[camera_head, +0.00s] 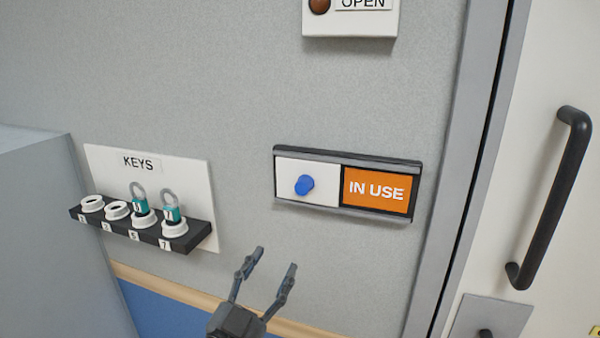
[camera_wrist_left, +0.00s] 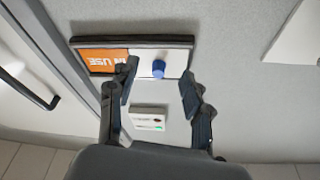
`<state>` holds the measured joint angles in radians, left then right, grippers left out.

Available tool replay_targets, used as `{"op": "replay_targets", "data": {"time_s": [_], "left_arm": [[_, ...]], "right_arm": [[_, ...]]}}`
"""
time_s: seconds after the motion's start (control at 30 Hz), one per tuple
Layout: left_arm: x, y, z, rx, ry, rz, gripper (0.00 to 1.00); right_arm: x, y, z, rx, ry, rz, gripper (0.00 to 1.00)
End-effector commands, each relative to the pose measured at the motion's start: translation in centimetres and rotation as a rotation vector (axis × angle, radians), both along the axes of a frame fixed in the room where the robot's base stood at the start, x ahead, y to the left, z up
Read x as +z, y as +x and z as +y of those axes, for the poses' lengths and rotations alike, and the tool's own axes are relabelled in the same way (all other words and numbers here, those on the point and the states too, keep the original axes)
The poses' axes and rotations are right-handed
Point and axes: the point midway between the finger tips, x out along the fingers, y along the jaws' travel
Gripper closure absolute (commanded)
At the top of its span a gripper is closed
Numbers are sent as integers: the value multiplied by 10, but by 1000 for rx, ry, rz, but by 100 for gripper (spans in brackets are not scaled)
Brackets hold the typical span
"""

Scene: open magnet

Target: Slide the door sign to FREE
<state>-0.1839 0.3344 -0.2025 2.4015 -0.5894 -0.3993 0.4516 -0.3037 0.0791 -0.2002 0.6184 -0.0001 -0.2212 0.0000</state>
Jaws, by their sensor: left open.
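The door sign (camera_head: 378,223) is a dark-framed slider mounted on the grey wall. Its white sliding panel (camera_head: 324,195) with a blue knob (camera_head: 304,185) sits at the left, and an orange field reading IN USE (camera_head: 376,190) shows at the right. My left gripper (camera_head: 275,260) is open and empty, below and left of the sign, with its fingers pointing up. In the left wrist view the sign appears upside down, with the blue knob (camera_wrist_left: 158,68) between and beyond the open fingertips (camera_wrist_left: 158,85), apart from them. My right gripper is in neither view.
A KEYS board (camera_head: 190,190) with a black rack of white rings and two teal-tagged keys is at the left. A white box labelled OPEN (camera_head: 350,20) is above the sign. A door with a black handle (camera_head: 550,200) is at the right. The wall around the sign is clear.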

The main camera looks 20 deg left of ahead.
Motion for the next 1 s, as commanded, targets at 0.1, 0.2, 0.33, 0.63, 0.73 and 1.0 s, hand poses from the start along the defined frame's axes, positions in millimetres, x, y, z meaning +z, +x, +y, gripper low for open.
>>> {"op": "replay_targets", "data": {"time_s": [0.1, 0.2, 0.33, 0.63, 0.73, 1.0], "left_arm": [[40, -16, -2, -9, -7, -69, 50], [49, -20, -3, -12, -11, -91, 50], [49, -15, -3, -12, -15, -99, 50], [54, 1, -5, -12, -14, -100, 50], [56, 5, -7, -12, -6, -95, 50], [84, 54, -13, -11, -10, -89, 50]], "right_arm": [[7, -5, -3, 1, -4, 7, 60], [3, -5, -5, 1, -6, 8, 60], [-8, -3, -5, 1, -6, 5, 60], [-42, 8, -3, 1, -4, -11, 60], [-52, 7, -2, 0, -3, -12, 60], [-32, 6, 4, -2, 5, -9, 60]]}}
